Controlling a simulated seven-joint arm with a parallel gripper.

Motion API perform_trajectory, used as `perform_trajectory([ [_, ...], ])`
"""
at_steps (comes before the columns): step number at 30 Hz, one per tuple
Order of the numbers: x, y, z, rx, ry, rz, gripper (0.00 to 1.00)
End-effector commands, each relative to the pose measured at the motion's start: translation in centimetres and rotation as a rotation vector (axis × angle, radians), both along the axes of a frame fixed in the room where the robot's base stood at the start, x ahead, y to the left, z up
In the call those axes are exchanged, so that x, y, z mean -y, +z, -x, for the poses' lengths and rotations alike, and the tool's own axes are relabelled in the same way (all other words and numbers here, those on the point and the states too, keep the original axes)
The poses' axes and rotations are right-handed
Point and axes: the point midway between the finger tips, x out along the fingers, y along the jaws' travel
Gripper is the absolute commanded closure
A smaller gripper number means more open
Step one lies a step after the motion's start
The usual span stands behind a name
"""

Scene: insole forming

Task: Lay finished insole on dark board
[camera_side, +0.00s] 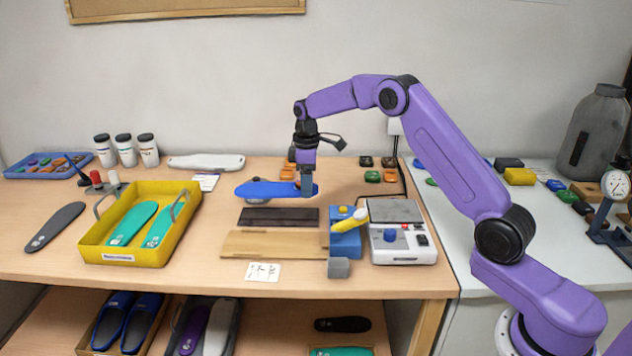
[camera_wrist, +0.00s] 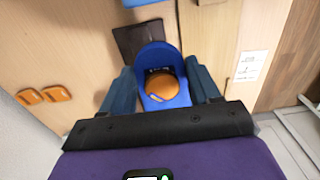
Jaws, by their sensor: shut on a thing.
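The blue insole (camera_side: 270,189) is held level in the air in the side view, its long end pointing left. My gripper (camera_side: 307,188) is shut on its right end. In the wrist view the blue insole (camera_wrist: 151,57) lies between the two fingers of my gripper (camera_wrist: 160,82), with a round orange patch on it. The dark board (camera_side: 279,217) lies flat on the table, below and in front of the insole in the side view. In the wrist view the dark board (camera_wrist: 130,38) shows partly, the insole covering some of it. Nothing lies on its visible part.
A light wooden board (camera_side: 275,244) lies in front of the dark board. A blue block with a yellow piece (camera_side: 345,240) and a white scale (camera_side: 403,245) stand to the right. A yellow tray (camera_side: 122,255) with teal insoles stands left. Orange pieces (camera_side: 287,173) lie behind.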

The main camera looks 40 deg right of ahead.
Motion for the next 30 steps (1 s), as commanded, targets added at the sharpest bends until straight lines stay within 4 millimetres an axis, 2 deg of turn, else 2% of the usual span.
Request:
perform_trajectory([
  [3, 1.2, -1.7, -1.5, 0.0, -0.001, 0.0, 0.69],
  [9, 2.2, -3.0, -2.7, 0.001, 0.0, -0.001, 0.69],
  [17, 2.4, -4.1, -2.8, 0.001, 0.001, -0.001, 0.69],
  [30, 2.4, -7.8, -2.8, 0.0, 0.001, 0.0, 0.69],
])
